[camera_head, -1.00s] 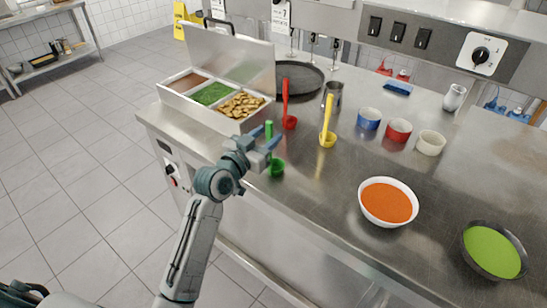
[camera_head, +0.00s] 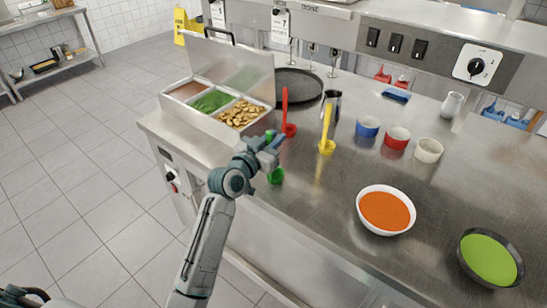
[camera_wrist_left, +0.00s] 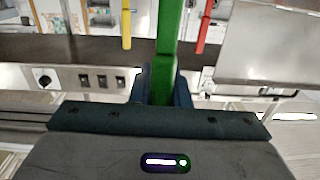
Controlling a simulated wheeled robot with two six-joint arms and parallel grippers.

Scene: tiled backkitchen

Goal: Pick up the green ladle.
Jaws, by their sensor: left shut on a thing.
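The green ladle (camera_head: 276,176) stands upright near the front edge of the steel counter, its cup low and its handle rising through my left gripper (camera_head: 268,146). In the left wrist view its green handle (camera_wrist_left: 168,50) runs up between the two dark fingers of the left gripper (camera_wrist_left: 164,88), which are closed on it. Most of the handle is hidden by the gripper in the head view, and I cannot tell whether the cup touches the counter. My right gripper is not in view.
A red ladle (camera_head: 286,112) and a yellow ladle (camera_head: 327,130) stand close behind. A steel container (camera_head: 195,119) of food lies to the left. Orange (camera_head: 385,211) and green (camera_head: 489,257) bowls stand to the right, with small blue, red and white cups behind.

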